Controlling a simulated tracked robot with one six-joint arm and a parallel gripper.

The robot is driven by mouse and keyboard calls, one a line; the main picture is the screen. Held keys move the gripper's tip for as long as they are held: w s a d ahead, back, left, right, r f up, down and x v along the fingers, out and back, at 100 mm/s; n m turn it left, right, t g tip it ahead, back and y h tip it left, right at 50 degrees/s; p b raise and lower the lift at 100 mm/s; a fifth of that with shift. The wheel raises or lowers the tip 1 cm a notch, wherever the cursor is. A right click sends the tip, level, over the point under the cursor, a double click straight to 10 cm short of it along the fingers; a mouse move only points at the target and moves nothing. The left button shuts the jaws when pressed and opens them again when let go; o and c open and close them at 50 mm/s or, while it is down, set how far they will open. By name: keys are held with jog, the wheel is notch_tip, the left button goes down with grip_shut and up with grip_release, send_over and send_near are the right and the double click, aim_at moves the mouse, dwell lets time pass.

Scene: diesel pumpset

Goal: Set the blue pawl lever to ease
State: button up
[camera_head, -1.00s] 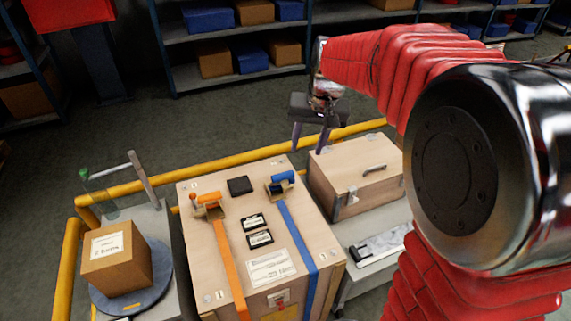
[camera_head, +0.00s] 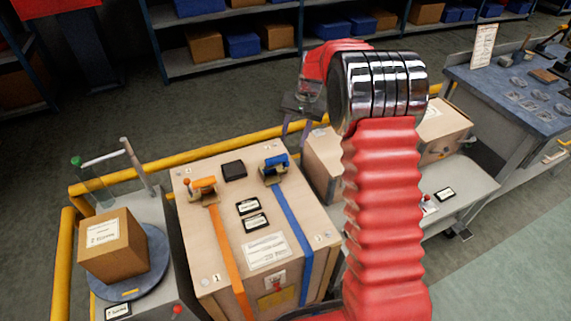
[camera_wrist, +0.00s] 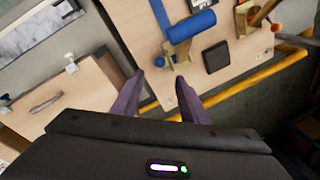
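The blue pawl lever (camera_head: 275,160) sits on its ratchet buckle at the far right of the wooden crate top (camera_head: 205,258), at the end of the blue strap (camera_head: 293,220). In the wrist view the blue lever (camera_wrist: 192,26) is a blue roller-like handle on a brass-coloured bracket (camera_wrist: 178,52). My gripper (camera_head: 294,133) is beyond the crate's far edge, just right of the lever. In the wrist view my gripper (camera_wrist: 160,92) has its two purple fingers apart with nothing between them. The fingers point toward the buckle and do not touch it.
An orange lever (camera_head: 202,184) with an orange strap stands at the crate's left. A black block (camera_head: 234,170) lies between the levers. A yellow rail (camera_head: 165,169) runs behind the crate. A second wooden box (camera_head: 322,160) stands to the right, partly hidden by my arm.

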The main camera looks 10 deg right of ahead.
aim_at(285, 163)
jog(key=shift+w+f, duration=0.1)
jog(key=shift+f, duration=0.05)
jog(key=f, duration=0.4)
jog(key=a+f, duration=0.1)
jog(key=f, duration=0.4)
jog(key=w+a+f, duration=0.1)
jog(key=f, duration=0.3)
jog(key=shift+a+f, duration=0.2)
jog(key=shift+f, duration=0.05)
jog(key=shift+c, duration=0.5)
grip_shut()
jog(key=shift+a, duration=0.1)
